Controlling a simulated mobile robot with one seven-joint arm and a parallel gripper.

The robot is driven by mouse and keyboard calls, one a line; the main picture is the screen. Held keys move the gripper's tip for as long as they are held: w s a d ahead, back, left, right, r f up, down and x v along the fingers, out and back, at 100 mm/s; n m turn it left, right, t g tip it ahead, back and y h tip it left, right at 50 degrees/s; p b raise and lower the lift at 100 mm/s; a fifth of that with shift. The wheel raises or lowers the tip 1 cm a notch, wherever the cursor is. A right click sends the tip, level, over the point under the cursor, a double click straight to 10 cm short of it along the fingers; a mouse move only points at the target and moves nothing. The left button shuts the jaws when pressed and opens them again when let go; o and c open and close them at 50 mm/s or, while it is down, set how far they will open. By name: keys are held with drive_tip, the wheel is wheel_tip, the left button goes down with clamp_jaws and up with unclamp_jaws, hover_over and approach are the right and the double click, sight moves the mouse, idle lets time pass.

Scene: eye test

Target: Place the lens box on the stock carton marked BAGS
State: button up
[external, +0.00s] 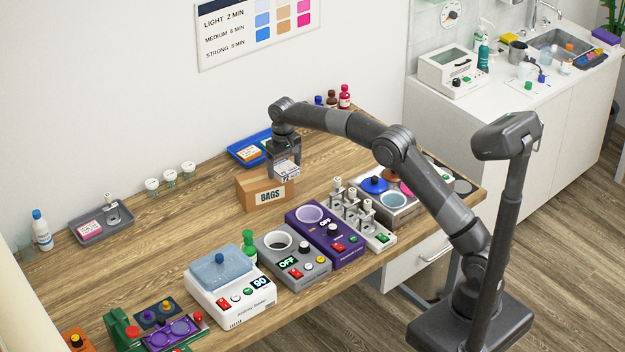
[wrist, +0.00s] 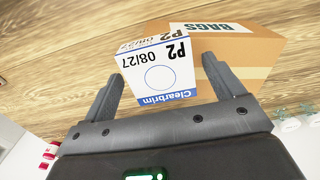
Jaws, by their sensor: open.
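The lens box (external: 287,169) is a small white box with a blue stripe. In the wrist view the lens box (wrist: 157,72) reads "Clearbrim", "P2" and "08/27". The brown stock carton marked BAGS (external: 250,195) stands on the wooden table; in the wrist view the carton (wrist: 245,55) is partly hidden behind the box. My gripper (external: 285,158) is above the carton's right part, pointing down. In the wrist view my gripper (wrist: 162,73) is open, with a finger on each side of the box. The box is at the carton's top; whether it rests fully there I cannot tell.
A blue tray (external: 236,152) lies behind the carton. A purple device (external: 345,252), a grey device (external: 309,280) and a rack of small bottles (external: 383,238) stand in front of and right of it. Bare table (external: 165,245) lies to the left.

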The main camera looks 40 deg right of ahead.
wheel_tip(320, 180, up, 10)
drive_tip(key=r, duration=0.1)
wheel_tip(320, 180, up, 6)
hover_over(284, 166)
drive_tip(key=s+d, duration=0.3)
drive_tip(key=s, duration=0.1)
drive_tip(key=s+d+r+t, duration=0.2)
drive_tip(key=s+d+r, duration=0.2)
drive_tip(key=s+r, duration=0.15)
drive_tip(key=s+d+r+t, duration=0.1)
drive_tip(key=s+d, duration=0.1)
drive_tip(key=s, duration=0.5)
drive_tip(key=s+d+r, duration=0.1)
drive_tip(key=s+d, duration=0.2)
drive_tip(key=s, duration=0.3)
drive_tip(key=s+d+f+t, duration=0.1)
drive_tip(key=s+f, duration=0.5)
drive_tip(key=s, duration=0.6)
drive_tip(key=s+d+f+t, duration=0.1)
drive_tip(key=s+d+f, duration=0.3)
drive_tip(key=s, duration=0.9)
drive_tip(key=shift+s+f+t, duration=0.3)
drive_tip(key=shift+f, duration=1.1)
